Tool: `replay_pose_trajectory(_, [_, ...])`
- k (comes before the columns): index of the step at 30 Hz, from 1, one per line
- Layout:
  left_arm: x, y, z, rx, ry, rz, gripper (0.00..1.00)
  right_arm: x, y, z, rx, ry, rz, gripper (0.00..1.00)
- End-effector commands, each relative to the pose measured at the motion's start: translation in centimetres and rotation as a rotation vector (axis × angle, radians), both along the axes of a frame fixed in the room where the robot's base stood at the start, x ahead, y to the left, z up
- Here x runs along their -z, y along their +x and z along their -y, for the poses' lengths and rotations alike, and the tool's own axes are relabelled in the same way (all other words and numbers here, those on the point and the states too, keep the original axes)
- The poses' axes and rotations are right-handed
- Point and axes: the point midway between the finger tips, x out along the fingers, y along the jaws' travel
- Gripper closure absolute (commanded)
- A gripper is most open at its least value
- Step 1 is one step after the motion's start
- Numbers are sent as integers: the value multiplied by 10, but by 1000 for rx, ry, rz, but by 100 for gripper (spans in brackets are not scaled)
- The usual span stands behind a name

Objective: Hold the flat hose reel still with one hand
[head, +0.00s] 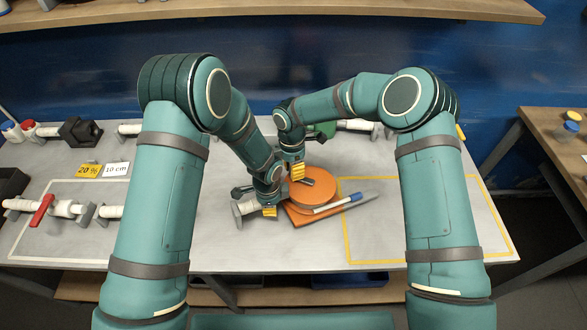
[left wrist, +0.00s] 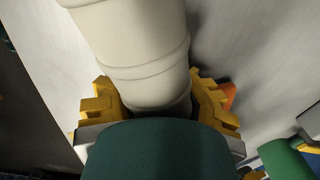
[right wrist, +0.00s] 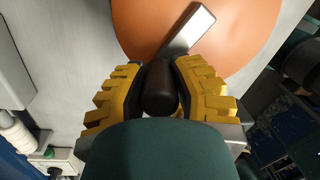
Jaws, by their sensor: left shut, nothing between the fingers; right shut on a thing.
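The hose reel is a flat orange disc (head: 318,184) on an orange base, lying on the grey table; it also shows in the right wrist view (right wrist: 245,25). My right gripper (head: 297,172) is over the reel and shut on its black crank handle (right wrist: 160,90), which joins a grey bar (right wrist: 190,30). My left gripper (head: 269,211) is shut and empty at the reel's left side, close to a white pipe piece. In the left wrist view a white cylinder (left wrist: 140,50) covers the middle between the yellow fingers, so the fingertips are hidden.
A pale strip with a blue part (head: 354,197) lies across the reel's front edge. A yellow-outlined area (head: 420,225) at right is mostly clear. Pipes with a red-handled valve (head: 42,211) lie at left. Yellow and white label cards (head: 88,170) lie nearby.

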Motion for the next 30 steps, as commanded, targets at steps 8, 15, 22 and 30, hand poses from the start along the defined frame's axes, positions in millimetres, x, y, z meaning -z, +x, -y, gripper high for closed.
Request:
replay_pose_trajectory(8, [0,0,0,2,0,-1,100,1,5,3,98,-16,-2,100])
replay_pose_trajectory(15, [0,-1,0,2,0,-1,100,3,14,9,288,-44,-9,100])
replay_pose_trajectory(22, [0,-1,0,2,1,-2,100,4,22,18,506,-76,-17,100])
replay_pose_trajectory(30, [0,-1,0,2,1,-2,100,6,28,31,759,-111,-26,100])
